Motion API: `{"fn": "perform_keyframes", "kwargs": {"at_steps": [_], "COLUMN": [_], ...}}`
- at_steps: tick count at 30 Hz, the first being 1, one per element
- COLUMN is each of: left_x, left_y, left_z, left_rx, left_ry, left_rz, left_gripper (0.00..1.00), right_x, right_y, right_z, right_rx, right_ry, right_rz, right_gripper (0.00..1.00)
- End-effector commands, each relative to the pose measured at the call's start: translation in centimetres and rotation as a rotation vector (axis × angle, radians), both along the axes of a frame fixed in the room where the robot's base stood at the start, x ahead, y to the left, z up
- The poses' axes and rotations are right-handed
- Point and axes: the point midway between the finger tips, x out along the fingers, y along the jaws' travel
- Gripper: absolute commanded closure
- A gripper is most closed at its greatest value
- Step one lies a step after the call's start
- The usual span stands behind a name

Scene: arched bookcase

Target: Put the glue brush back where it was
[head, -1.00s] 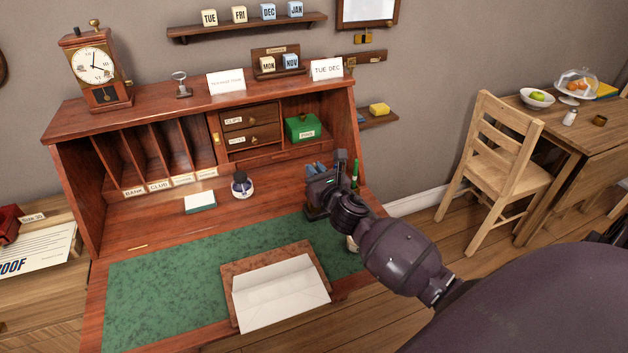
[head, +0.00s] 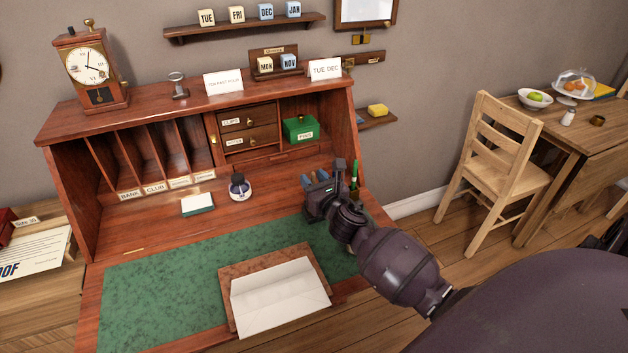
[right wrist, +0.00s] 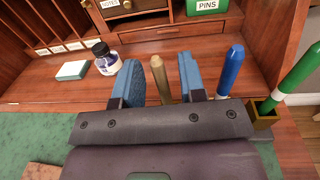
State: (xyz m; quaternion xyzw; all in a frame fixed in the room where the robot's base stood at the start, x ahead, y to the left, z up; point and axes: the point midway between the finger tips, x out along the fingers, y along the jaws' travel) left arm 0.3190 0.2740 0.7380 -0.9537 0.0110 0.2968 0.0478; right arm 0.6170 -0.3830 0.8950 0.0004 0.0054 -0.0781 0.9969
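My right gripper (head: 317,179) is low over the right side of the writing desk, its blue fingers apart. In the right wrist view a tan handle (right wrist: 161,80) stands between the fingers with a gap visible beside it. It may be the glue brush; its lower end is hidden behind the gripper, so I cannot tell. A blue pen-like stick (right wrist: 231,70) stands just right of the fingers. A green stick (right wrist: 298,78) with a white band leans in a brass-coloured holder (right wrist: 264,112) farther right. My left gripper is not in view.
An ink bottle (head: 240,187) and a small white-topped block (head: 198,204) stand left of the gripper. An envelope (head: 280,298) lies on a brown board at the desk front. The green mat (head: 160,295) is clear at left. Drawers and a green pins box (head: 300,129) are behind.

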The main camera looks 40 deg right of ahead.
Motion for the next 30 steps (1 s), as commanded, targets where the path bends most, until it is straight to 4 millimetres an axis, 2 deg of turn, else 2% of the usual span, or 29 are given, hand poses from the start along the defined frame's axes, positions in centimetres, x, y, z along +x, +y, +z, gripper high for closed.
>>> {"fn": "perform_keyframes", "kwargs": {"at_steps": [5,21,30], "left_x": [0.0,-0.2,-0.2], "left_y": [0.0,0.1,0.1], "left_z": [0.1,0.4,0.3], "left_rx": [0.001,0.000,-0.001], "left_ry": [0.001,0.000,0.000], "left_rz": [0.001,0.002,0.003], "left_gripper": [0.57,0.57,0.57], "right_x": [-0.8,-9.8,-11.8], "right_y": [0.1,1.5,1.9], "right_z": [0.2,0.3,0.4], "right_rx": [-0.001,0.000,0.000], "right_ry": [0.002,0.001,-0.001], "right_rz": [-0.001,-0.001,-0.001], "right_gripper": [0.63,0.63,0.63]}}
